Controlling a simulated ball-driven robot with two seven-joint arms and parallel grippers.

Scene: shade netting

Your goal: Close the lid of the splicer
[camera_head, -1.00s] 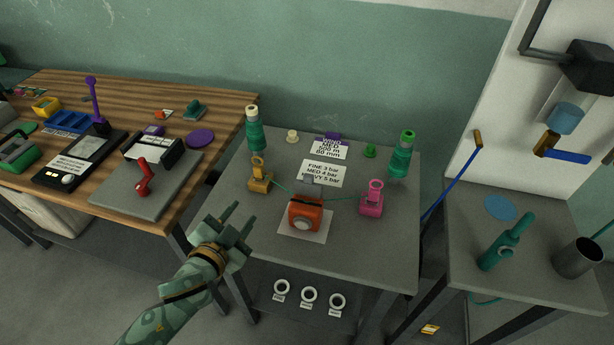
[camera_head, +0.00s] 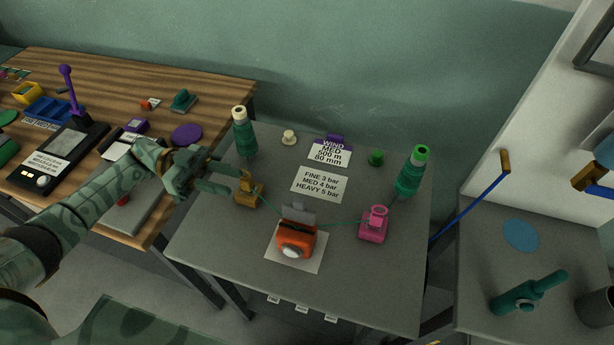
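The orange splicer (camera_head: 296,241) sits on a white sheet on the grey table. Its grey lid (camera_head: 299,214) stands raised at the back. A green thread runs through the splicer, between a yellow-brown holder (camera_head: 248,190) on the left and a pink holder (camera_head: 374,225) on the right. My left gripper (camera_head: 232,180) is open and empty, its two fingers apart. It is above the table's left edge, next to the yellow-brown holder and to the left of the splicer, apart from the lid. My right gripper is not in view.
Two green thread cones (camera_head: 244,136) (camera_head: 411,172) stand at the back left and right of the grey table (camera_head: 210,245). Printed cards (camera_head: 319,185) lie behind the splicer. The wooden bench (camera_head: 150,75) is left; a side table with a teal tool (camera_head: 527,292) is right.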

